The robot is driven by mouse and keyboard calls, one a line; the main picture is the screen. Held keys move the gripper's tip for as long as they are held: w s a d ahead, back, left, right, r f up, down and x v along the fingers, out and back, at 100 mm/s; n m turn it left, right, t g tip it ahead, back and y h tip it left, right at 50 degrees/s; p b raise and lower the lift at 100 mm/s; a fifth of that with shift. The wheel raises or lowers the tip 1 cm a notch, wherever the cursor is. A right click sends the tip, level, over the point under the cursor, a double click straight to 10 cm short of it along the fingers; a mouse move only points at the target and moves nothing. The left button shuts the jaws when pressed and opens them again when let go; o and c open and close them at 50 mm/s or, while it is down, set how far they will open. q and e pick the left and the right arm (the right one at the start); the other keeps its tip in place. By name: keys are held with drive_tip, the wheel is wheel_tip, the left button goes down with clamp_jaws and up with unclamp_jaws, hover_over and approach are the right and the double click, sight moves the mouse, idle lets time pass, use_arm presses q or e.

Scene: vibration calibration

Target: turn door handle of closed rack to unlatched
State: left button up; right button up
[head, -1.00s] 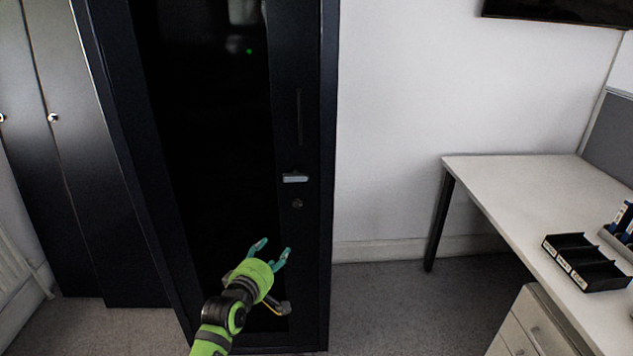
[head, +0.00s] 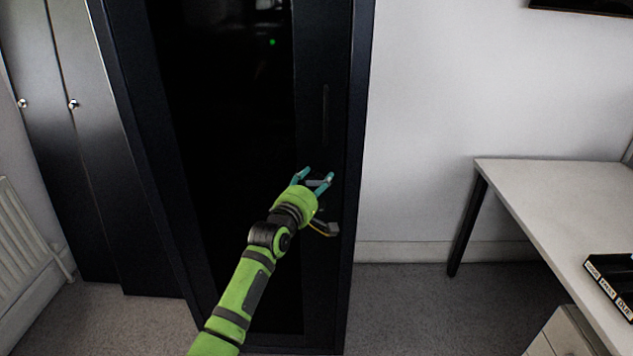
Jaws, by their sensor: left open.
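The black rack (head: 362,130) stands upright with its dark glass door (head: 225,150) closed. The small silver door handle (head: 317,183) is on the door's right-hand frame and lies roughly level. My left gripper (head: 314,178) is open, with its teal fingertips at the handle, one on its left and one on its right in the picture. I cannot tell whether the fingers touch it. The gripper hides part of the handle and the lock area below it. My right gripper is not in view.
A white desk (head: 560,200) with a black tray (head: 612,275) stands at the right, with drawers (head: 566,332) under it. Dark lockers (head: 95,150) and a radiator (head: 22,240) are at the left. Carpet between rack and desk is clear.

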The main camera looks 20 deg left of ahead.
use_arm(q)
drive_tip(key=shift+w, duration=0.25)
drive_tip(key=c, duration=1.1)
clamp_jaws()
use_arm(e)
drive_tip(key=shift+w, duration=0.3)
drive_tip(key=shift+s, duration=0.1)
use_arm(q)
drive_tip(key=shift+r, duration=0.1)
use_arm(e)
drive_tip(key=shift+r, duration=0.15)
